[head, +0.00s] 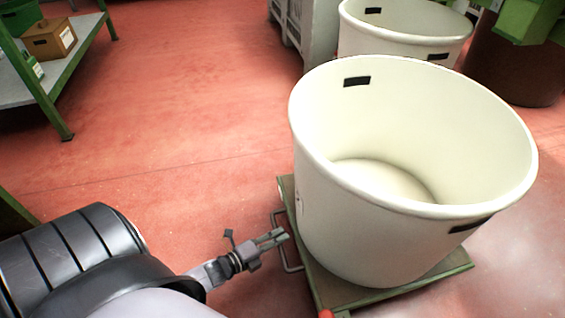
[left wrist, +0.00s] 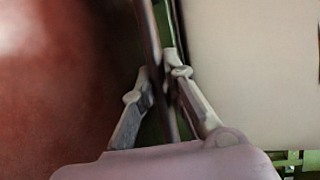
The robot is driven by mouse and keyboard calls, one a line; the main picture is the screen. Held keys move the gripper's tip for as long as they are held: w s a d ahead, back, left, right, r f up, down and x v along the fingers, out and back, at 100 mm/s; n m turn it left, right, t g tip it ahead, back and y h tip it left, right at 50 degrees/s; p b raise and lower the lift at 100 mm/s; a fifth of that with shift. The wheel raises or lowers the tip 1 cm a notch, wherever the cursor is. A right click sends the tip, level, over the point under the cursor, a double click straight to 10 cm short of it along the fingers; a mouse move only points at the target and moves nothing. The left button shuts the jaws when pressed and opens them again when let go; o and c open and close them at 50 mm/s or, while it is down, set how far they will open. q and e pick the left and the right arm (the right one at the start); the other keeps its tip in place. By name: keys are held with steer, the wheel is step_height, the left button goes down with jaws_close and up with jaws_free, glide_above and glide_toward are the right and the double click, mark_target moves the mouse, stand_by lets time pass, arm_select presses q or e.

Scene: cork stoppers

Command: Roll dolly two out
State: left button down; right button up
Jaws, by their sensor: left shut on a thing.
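A green dolly (head: 442,273) carries a large, empty cream tub (head: 350,215) on the red floor in the head view. A thin metal handle (head: 291,268) stands out from the dolly's left side. My left gripper (head: 277,238) is at that handle, and its fingers are shut on it. In the left wrist view the bar of the handle (left wrist: 152,40) runs between the two fingers (left wrist: 160,85), with the cream tub wall (left wrist: 250,60) at the right. My right gripper is not in view.
A second cream tub (head: 400,45) stands behind the first, beside a grey crate (head: 303,25). A brown drum (head: 515,70) is at the back right. A green-framed shelf (head: 50,85) with a cardboard box (head: 48,40) stands at the upper left. The red floor between is clear.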

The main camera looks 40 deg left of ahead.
arm_select(q)
steer(key=shift+s+a+f, duration=0.15)
steer(key=shift+s, duration=0.1)
steer(key=c, duration=1.9)
jaws_free()
steer(key=shift+s+a, duration=0.1)
steer(key=o, duration=0.3)
steer(key=v, duration=1.1)
steer(key=shift+s+r, duration=0.25)
steer(key=shift+s, duration=0.15)
